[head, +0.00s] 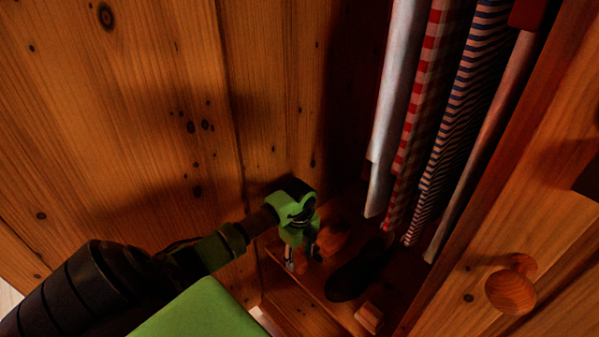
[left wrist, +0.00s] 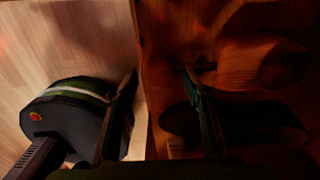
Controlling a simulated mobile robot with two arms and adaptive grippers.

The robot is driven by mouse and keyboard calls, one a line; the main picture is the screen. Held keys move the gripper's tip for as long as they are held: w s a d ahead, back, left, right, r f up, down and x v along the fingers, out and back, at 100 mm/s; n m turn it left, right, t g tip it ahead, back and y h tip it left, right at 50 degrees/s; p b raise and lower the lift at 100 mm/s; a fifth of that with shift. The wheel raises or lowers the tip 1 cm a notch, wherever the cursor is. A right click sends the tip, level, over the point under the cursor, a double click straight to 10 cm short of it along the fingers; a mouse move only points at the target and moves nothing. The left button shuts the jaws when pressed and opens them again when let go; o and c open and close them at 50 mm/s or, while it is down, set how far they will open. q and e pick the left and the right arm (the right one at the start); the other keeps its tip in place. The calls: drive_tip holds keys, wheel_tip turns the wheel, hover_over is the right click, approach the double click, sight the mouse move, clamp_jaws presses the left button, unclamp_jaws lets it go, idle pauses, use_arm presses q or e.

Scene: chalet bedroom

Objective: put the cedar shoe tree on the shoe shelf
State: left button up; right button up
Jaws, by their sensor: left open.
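The shoe shelf (head: 317,292) is the low wooden board inside the wardrobe. A rounded reddish-brown wooden piece, which looks like the cedar shoe tree (head: 335,237), lies on it towards the back. It also shows at the right of the left wrist view (left wrist: 265,60). My left gripper (head: 302,256) is open and empty, close beside the shoe tree at its left. In the left wrist view, the shelf's edge passes between my fingers (left wrist: 160,76), and the shoe tree lies outside them. Dim light hides its exact outline. My right gripper is not in view.
A dark shoe (head: 352,278) lies on the shelf beside the shoe tree. A small wooden block (head: 369,317) is near the front. Shirts (head: 425,120) hang above. The door with a round knob (head: 511,291) stands at the right. A plank wall (head: 130,120) bounds the left.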

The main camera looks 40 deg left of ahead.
use_arm(q)
wheel_tip(320, 180, up, 11)
drive_tip(key=p, duration=0.2)
drive_tip(key=shift+r, duration=0.2)
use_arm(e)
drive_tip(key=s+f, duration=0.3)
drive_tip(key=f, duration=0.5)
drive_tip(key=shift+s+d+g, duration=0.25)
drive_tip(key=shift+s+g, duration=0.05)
